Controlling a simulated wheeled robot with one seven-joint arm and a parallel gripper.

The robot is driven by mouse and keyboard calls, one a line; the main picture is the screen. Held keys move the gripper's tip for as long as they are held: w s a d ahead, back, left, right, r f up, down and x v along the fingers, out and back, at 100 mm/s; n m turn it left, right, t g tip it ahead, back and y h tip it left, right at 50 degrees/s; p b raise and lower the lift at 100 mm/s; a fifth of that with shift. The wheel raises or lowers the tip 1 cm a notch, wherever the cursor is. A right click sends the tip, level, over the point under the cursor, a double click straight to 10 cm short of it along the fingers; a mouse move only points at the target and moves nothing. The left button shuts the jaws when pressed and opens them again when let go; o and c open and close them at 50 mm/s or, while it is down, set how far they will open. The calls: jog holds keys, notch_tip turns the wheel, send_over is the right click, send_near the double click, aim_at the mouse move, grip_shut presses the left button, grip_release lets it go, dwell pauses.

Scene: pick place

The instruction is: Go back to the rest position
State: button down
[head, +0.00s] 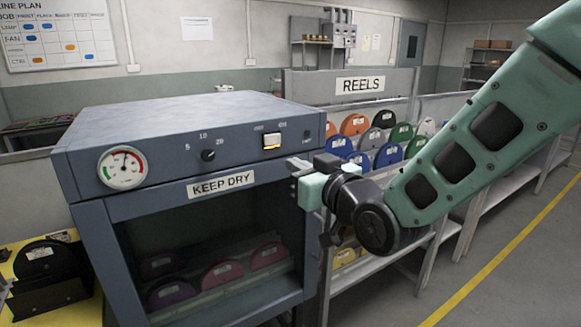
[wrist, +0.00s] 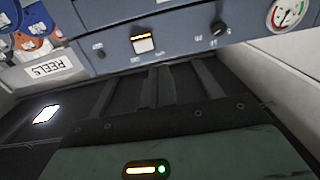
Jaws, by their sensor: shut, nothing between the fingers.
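My gripper (head: 297,170) is at the right front of the blue-grey dry cabinet (head: 170,115), near its upper right corner and just below the lit rocker switch (head: 271,141). Its fingers are shut with nothing between them; in the wrist view the dark closed fingers (wrist: 160,84) point toward the cabinet front. That view shows the panel upside down, with the lit switch (wrist: 143,43) just beyond the fingers. Whether the gripper touches the cabinet cannot be told.
The cabinet front has a gauge (head: 122,168), a knob (head: 208,155) and a window with several reels inside. A rack of coloured reels stands behind my arm under the REELS sign (head: 364,84). A yellow stand (head: 15,262) is at left. The floor (head: 530,285) at right is clear.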

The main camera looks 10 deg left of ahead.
jog(key=shift+s+d, duration=0.25)
jog(key=shift+s, duration=0.05)
jog(key=s+d+f+g+h, duration=0.4)
jog(key=s+d, duration=0.3)
jog(key=s, duration=0.2)
jog(key=s+d+f+g+h, duration=0.3)
jog(key=s+d+f+g, duration=0.1)
jog(key=s+d, duration=0.3)
jog(key=s+d+f+m+g+h, duration=0.1)
jog(key=s+d+f+g+h, duration=0.3)
jog(key=s+d, duration=0.3)
jog(key=s+g, duration=0.1)
jog(key=s, duration=0.4)
jog(key=shift+d+h, duration=0.2)
jog(key=shift+h, duration=0.1)
jog(key=shift+f, duration=0.1)
